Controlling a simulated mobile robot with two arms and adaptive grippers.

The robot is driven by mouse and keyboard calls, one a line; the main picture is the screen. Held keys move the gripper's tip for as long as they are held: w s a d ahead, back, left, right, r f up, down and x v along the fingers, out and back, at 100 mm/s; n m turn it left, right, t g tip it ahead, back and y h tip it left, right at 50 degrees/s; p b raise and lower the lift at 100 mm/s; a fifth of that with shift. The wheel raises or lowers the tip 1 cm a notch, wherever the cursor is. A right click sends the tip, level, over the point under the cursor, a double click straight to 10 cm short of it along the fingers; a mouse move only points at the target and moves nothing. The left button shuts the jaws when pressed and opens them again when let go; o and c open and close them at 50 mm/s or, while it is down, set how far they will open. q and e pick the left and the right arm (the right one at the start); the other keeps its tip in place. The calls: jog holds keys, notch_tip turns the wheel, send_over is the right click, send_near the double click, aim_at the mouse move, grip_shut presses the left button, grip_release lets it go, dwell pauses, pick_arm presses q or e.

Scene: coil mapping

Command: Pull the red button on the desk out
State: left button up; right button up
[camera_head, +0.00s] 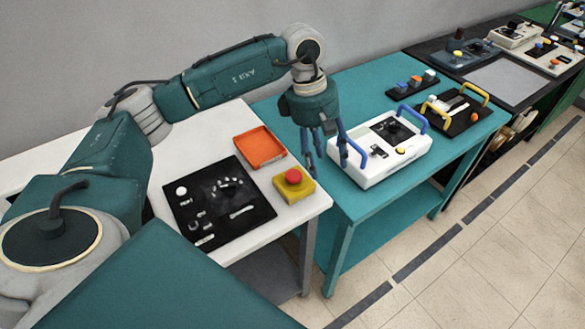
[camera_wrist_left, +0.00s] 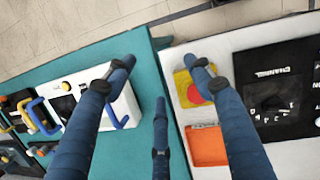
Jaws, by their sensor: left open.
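The red button (camera_head: 293,176) sits on a yellow box (camera_head: 303,188) at the front right corner of the white desk (camera_head: 318,201). In the left wrist view the red button (camera_wrist_left: 196,95) is partly covered by a finger, and the yellow box (camera_wrist_left: 181,79) shows around it. My left gripper (camera_head: 327,160) is open and empty, pointing down. In the head view it hangs to the right of the button, near the gap between the white desk and the teal table. Its fingers also show in the left wrist view (camera_wrist_left: 160,95). My right gripper is not in view.
An orange tray (camera_head: 260,146) and a black panel (camera_head: 218,203) with white parts lie beside the button box. A white console with blue handles (camera_head: 379,148) stands on the teal table (camera_head: 345,84), close to the gripper. Tiled floor lies in front.

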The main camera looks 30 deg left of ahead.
aim_at(293, 173)
pick_arm(q)
jog(key=a+r+y, duration=0.2)
jog(key=a+y, duration=0.1)
jog(key=a, duration=0.6)
jog(key=shift+g, duration=0.3)
jog(key=f+p, duration=0.1)
jog(key=f, duration=0.2)
jog(key=f+p, duration=0.1)
jog(key=f, duration=0.2)
jog(key=s+f+p, duration=0.1)
jog(key=f, duration=0.2)
jog(key=shift+d+f, duration=0.2)
jog(key=shift+f, duration=0.05)
jog(key=shift+w+f, duration=0.1)
jog(key=shift+f, duration=0.55)
